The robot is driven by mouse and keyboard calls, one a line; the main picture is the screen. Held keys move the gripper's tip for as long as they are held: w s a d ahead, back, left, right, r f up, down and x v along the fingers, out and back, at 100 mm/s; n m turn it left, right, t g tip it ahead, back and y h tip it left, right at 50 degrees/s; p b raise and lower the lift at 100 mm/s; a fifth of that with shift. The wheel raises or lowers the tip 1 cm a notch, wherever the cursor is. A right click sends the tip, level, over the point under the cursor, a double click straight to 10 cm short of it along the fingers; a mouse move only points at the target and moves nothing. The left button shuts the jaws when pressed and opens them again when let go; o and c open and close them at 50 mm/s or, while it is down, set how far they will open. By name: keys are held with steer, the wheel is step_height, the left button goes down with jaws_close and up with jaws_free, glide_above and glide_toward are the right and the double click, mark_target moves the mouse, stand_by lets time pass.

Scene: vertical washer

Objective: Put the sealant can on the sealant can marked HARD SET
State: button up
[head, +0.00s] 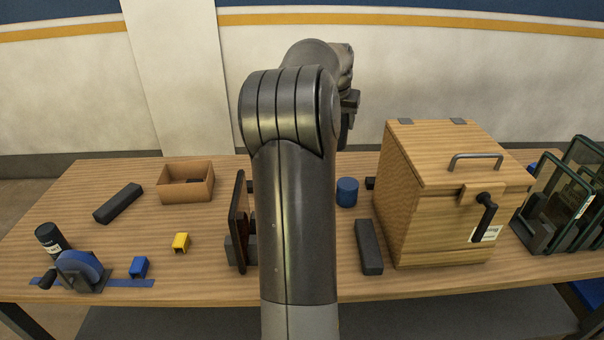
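A short blue cylinder (347,192) stands on the table just right of my arm, left of the wooden box. I cannot tell which of these is a sealant can, and I see no readable HARD SET marking. My gripper (350,103) is raised above the table near the back, largely hidden behind my arm. I cannot see its fingers clearly or whether it holds anything.
A wooden box (418,205) with a handle and black lever stands right of centre. Glass panes (570,195) stand at far right. My arm hides the table's middle.

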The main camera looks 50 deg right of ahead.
step_height(320, 180, down, 2)
steer(key=shift+f, duration=0.1)
steer(key=shift+w+a+f, duration=0.5)
steer(key=shift+w+f, duration=1.35)
steer(key=shift+f, duration=0.05)
steer(key=shift+w+a+f, duration=0.45)
steer(key=shift+w+f, duration=1.4)
steer(key=shift+w, duration=0.05)
steer(key=shift+w+a+f, duration=0.5)
steer(key=shift+w+f, duration=1.35)
steer(key=shift+f, duration=0.05)
steer(key=o, duration=1.3)
steer(key=shift+f, duration=0.15)
